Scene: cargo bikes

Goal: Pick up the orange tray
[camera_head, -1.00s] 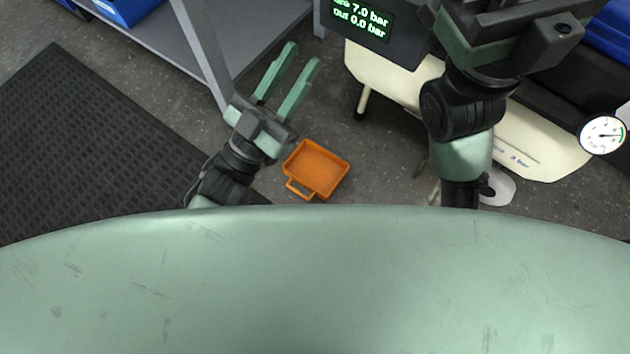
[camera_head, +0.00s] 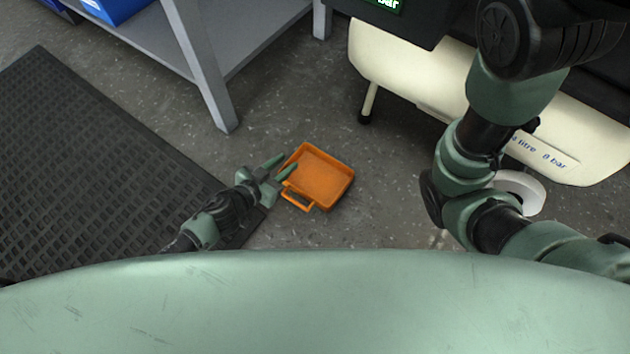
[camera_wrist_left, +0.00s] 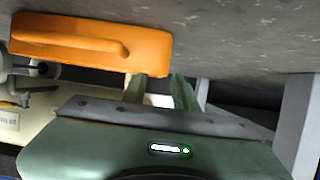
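The orange tray (camera_head: 318,179) lies on the grey floor, a shallow open box with a loop handle (camera_head: 297,200) on its near left side. My left gripper (camera_head: 281,168) is open at the tray's left edge in the head view, its two fingers apart and pointing toward the tray. In the left wrist view the tray (camera_wrist_left: 60,38) shows at upper left, and the left gripper's fingers (camera_wrist_left: 158,88) end close to it with a gap between them. I cannot tell whether they touch the tray. My right arm shows at the right in the head view; its gripper is out of frame.
A black rubber mat (camera_head: 80,165) covers the floor at left. A grey metal shelf (camera_head: 215,90) with a leg stands behind the tray. A cream compressor tank (camera_head: 420,85) stands at the right, with a white ring-shaped object (camera_head: 530,192) near it.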

